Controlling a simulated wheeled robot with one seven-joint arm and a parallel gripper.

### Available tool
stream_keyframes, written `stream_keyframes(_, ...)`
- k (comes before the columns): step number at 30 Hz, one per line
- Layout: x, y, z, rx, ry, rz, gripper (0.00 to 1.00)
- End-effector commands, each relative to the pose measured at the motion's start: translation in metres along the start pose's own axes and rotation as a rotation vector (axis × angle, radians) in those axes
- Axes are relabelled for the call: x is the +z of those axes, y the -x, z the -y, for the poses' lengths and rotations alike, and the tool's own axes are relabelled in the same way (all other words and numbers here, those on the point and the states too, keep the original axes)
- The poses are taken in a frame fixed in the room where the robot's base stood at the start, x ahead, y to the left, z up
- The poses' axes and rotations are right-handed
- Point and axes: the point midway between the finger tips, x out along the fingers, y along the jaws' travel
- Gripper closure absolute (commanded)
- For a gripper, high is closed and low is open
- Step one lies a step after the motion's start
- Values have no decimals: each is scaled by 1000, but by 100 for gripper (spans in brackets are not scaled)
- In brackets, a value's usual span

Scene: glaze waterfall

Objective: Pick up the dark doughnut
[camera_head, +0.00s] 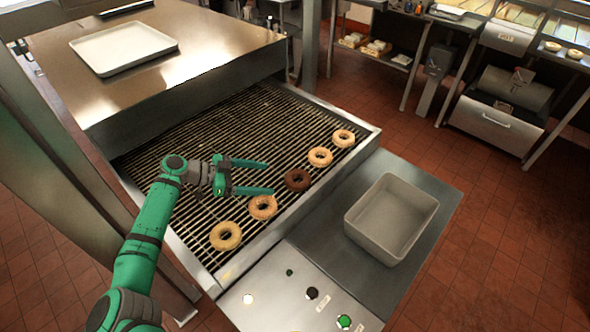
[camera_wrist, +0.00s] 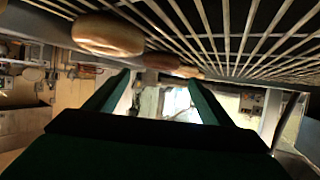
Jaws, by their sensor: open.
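The dark doughnut (camera_head: 297,180) lies on the wire conveyor, in the middle of a row of doughnuts. My gripper (camera_head: 271,177) is open and empty, its two green fingers pointing right toward the dark doughnut, with the fingertips a little left of it. In the wrist view the green fingers (camera_wrist: 160,97) are spread, with nothing between them. A light doughnut (camera_wrist: 108,35) shows large at the upper left there, with more doughnuts behind it.
Light doughnuts lie on both sides: one nearest (camera_head: 226,236), one (camera_head: 263,207) close by my lower finger, and two beyond, (camera_head: 320,157) and (camera_head: 343,138) being light ones. A grey bin (camera_head: 352,222) stands on the steel table at right. Control buttons (camera_head: 344,321) are in front.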

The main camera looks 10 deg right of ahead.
Motion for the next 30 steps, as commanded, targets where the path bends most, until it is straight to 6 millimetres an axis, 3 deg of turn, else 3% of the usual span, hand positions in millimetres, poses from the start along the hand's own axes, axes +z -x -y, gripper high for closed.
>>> stream_keyframes(5,1,-10,0,1,1,-1,25)
stream_keyframes(13,-1,-51,-1,4,-1,-1,25)
stream_keyframes(20,-1,-67,-2,6,-2,0,25)
stream_keyframes(30,0,-107,-2,2,0,0,25)
